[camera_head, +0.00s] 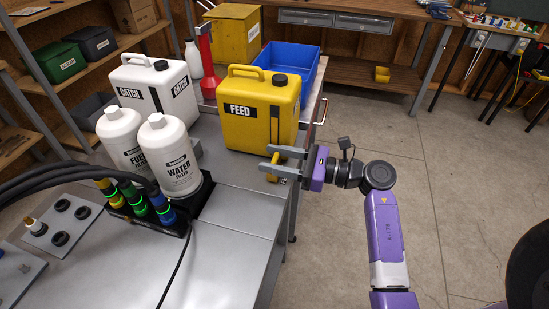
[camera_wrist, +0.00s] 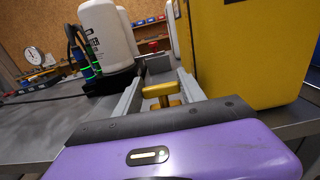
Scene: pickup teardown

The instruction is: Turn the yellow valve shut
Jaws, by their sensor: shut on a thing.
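The yellow valve (camera_head: 272,178) is a small handle at the right edge of the grey bench, just in front of the yellow FEED can (camera_head: 262,112). In the wrist view the valve (camera_wrist: 161,90) shows as a yellow bar on a short stem between my two grey fingers. My gripper (camera_head: 268,158) reaches in from the right and is shut on the valve, one finger on each side. It also shows in the wrist view (camera_wrist: 160,82). The fingers partly hide the valve in the head view, so its exact angle is hard to read.
The white WATER filter (camera_head: 176,158) and FUEL filter (camera_head: 122,143) stand left of the valve, with coloured hose couplings (camera_head: 140,203) in front. A white CATCH can (camera_head: 152,86) and a blue bin (camera_head: 287,60) are behind. The floor (camera_head: 400,150) right of the bench is clear.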

